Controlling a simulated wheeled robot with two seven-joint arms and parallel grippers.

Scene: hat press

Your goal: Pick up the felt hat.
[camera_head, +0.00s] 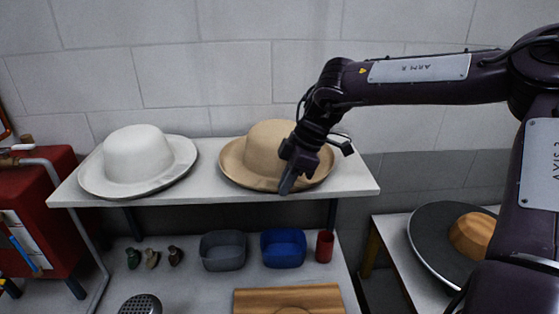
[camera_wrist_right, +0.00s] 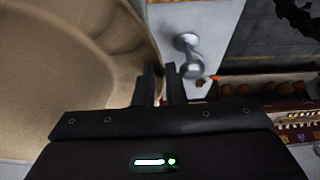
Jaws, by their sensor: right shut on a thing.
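The tan felt hat (camera_head: 262,146) sits crown up on the white shelf (camera_head: 215,192), towards its right end. My right gripper (camera_head: 287,186) reaches down from the right at the hat's front right brim and is shut on it. In the right wrist view the tan hat (camera_wrist_right: 60,75) fills the left side. Its brim edge meets the narrow gap between the fingers of the right gripper (camera_wrist_right: 163,80). The gripper and wrist hide part of the hat's right side in the head view. The hat still appears to rest on the shelf. My left gripper is not in view.
A white hat (camera_head: 135,158) sits left on the same shelf. Below are a grey bin (camera_head: 222,251), a blue bin (camera_head: 283,248), a red cup (camera_head: 324,246) and a wooden board (camera_head: 260,300). A red machine (camera_head: 35,200) stands left; a dark round plate (camera_head: 430,235) lies right.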

